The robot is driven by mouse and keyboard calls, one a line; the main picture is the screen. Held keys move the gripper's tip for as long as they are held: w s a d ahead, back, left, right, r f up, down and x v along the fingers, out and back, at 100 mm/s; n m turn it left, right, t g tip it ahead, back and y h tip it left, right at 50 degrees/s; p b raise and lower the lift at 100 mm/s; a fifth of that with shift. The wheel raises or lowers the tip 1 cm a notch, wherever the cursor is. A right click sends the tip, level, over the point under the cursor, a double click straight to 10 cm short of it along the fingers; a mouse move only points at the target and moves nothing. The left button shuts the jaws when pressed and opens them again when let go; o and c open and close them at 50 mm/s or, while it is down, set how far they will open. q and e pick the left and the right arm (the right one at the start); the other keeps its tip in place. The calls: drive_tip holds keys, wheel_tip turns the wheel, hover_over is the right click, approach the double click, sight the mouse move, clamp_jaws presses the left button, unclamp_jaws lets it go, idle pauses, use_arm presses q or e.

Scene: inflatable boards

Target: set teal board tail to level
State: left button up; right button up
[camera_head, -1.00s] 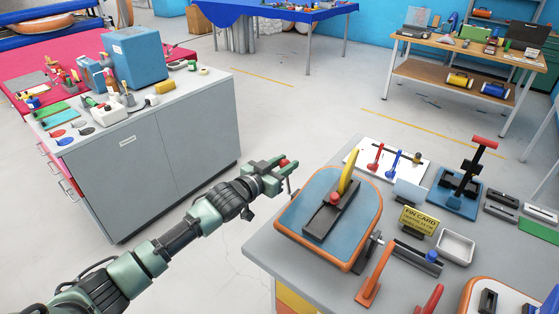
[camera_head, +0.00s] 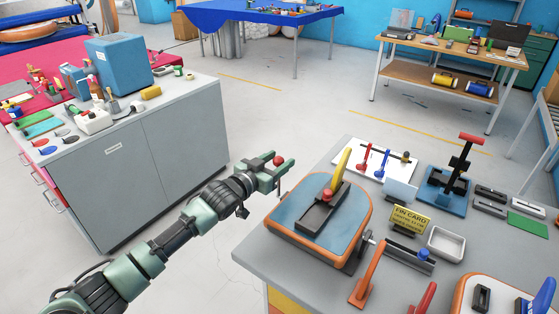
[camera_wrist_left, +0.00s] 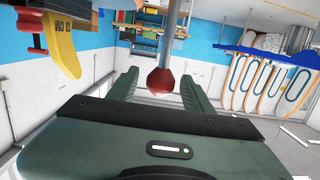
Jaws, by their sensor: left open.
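The board tail with a blue-teal deck and orange rim (camera_head: 291,213) sits at the left edge of the grey table. Its deck looks tilted, though I cannot tell by how much. A black fin box (camera_head: 320,212), a yellow fin (camera_head: 341,172) and a red knob (camera_head: 328,194) are on it. My left gripper (camera_head: 277,172) is open just left of the board. A red ball knob (camera_wrist_left: 160,80) on a grey rod (camera_wrist_left: 171,35) stands between its spread fingers in the left wrist view, with gaps on both sides. What the rod joins is hidden. My right gripper is not in view.
A second orange-rimmed board (camera_head: 466,297) is at the bottom right. An orange lever (camera_head: 369,270), a yellow fin card (camera_head: 409,219), a white tray (camera_head: 446,243) and a blue-based press (camera_head: 443,190) are on the table (camera_head: 250,259). A grey cabinet (camera_head: 180,155) stands left, with open floor between.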

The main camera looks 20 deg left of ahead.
use_arm(q)
drive_tip(key=b+v, duration=0.1)
drive_tip(key=v, duration=0.6)
drive_tip(key=shift+s, duration=0.1)
